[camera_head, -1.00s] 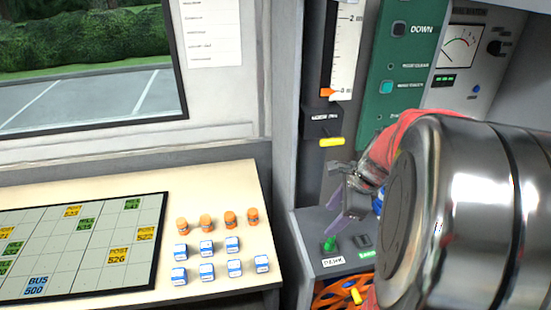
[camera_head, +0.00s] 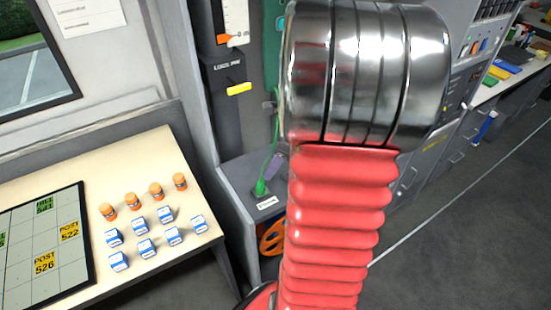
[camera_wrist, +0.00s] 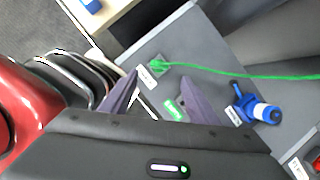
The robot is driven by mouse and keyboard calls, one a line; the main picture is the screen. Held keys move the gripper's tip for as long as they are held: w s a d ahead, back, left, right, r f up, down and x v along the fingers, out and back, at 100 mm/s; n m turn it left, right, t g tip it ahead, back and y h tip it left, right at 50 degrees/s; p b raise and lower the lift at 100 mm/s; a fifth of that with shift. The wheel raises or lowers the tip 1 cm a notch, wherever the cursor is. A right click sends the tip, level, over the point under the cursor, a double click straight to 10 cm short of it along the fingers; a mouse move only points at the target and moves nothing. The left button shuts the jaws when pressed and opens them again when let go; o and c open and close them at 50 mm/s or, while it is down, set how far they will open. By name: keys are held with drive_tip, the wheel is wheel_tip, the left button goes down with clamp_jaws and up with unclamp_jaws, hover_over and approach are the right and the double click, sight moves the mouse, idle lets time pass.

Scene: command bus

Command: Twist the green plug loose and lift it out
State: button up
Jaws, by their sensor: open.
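The green plug (camera_head: 261,187) stands in the grey counter top (camera_head: 237,167), with a thin green cord rising from it. In the wrist view the green plug (camera_wrist: 160,66) sits just beyond my fingertips, and its cord (camera_wrist: 240,74) runs off to the right. My gripper (camera_wrist: 160,75) is open and empty, its two purple fingers apart on either side of the line to the plug. I cannot tell the height of the fingertips above the counter. In the head view my arm hides most of the gripper; one purple finger shows right of the plug.
A blue connector (camera_wrist: 262,112) stands on the counter right of my fingers, near a green label (camera_wrist: 175,109). A table at left holds orange pots (camera_head: 156,191), blue-and-white blocks (camera_head: 147,248) and a grid board (camera_head: 84,255). An orange wheel (camera_head: 272,237) is below the counter.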

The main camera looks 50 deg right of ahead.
sight(261, 182)
drive_tip(key=x, duration=1.2)
drive_tip(key=shift+s, duration=0.15)
drive_tip(key=shift+c, duration=0.6)
drive_tip(key=c, duration=1)
drive_tip(key=shift+n+g+y, duration=0.5)
drive_tip(key=shift+n+y, duration=0.2)
drive_tip(key=shift+n, duration=1.3)
